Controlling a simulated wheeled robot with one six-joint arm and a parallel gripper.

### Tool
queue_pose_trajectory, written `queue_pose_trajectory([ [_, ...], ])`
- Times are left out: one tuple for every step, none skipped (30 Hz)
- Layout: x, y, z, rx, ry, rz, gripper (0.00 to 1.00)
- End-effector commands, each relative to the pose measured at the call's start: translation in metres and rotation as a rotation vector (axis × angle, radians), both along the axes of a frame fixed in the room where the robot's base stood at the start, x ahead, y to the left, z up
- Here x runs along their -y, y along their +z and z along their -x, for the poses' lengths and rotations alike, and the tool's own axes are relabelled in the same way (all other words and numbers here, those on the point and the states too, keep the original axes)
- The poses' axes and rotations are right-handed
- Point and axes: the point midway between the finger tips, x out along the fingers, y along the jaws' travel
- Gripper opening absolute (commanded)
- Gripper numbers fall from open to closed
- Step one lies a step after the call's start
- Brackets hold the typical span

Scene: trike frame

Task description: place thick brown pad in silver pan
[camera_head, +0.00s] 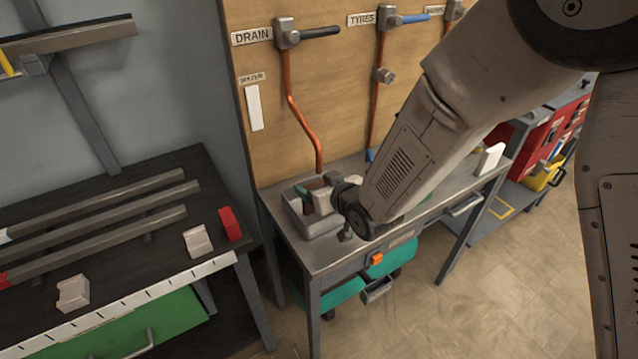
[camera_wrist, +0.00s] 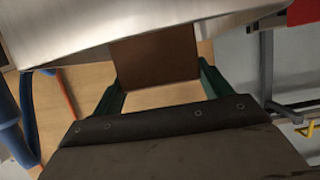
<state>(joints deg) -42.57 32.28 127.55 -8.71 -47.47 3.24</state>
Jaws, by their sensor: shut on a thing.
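The silver pan (camera_head: 318,229) is a grey metal tray with raised walls at the left end of the metal bench. My gripper (camera_head: 308,198) is at the pan, with its green fingertips over or within its opening; the exact height is hard to tell. In the wrist view, my gripper (camera_wrist: 158,72) is shut on the thick brown pad (camera_wrist: 155,58), a flat brown block between the two green fingers. A brushed metal surface fills the top of the wrist view and covers the pad's far edge. Contact between pad and pan cannot be told.
The metal bench (camera_head: 335,255) has bare top in front of the pan. A copper drain pipe (camera_head: 303,115) comes down the wooden board just behind it. A dark workbench with metal bars (camera_head: 100,215) stands at left. A white block (camera_head: 491,158) is at the bench's right end.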

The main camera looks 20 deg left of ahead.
Motion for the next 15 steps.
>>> queue_pose_trajectory([
  [-0.0001,0.0006,-0.0001,0.001,0.0,-0.001,0.56],
  [-0.0001,0.0007,-0.0001,0.001,0.0,-0.001,0.56],
  [-0.0001,0.0007,-0.0001,0.001,0.0,-0.001,0.56],
  [-0.0001,0.0007,-0.0001,0.001,0.0,-0.001,0.56],
  [0.0,0.0005,0.0,0.001,0.0,-0.001,0.56],
  [0.0,-0.0003,0.0,0.0,0.0,0.0,0.56],
  [0.0001,-0.0014,0.0001,0.0,0.0,0.0,0.56],
  [0.0001,-0.0024,0.0001,0.0,0.0,0.0,0.56],
  [0.0,-0.0024,0.0,0.0,0.0,0.0,0.83],
  [0.0,-0.0022,0.0,0.0,0.0,0.0,0.91],
  [0.0001,-0.0021,0.0001,0.0,0.0,0.0,0.99],
  [0.0001,-0.0021,0.0001,0.0,0.0,0.0,0.99],
  [0.0001,-0.002,0.0001,0.001,0.0,-0.001,0.99],
  [0.0001,-0.002,0.0001,0.001,0.0,-0.001,0.99],
  [0.0001,-0.002,0.0001,0.001,0.0,-0.001,0.99],
])
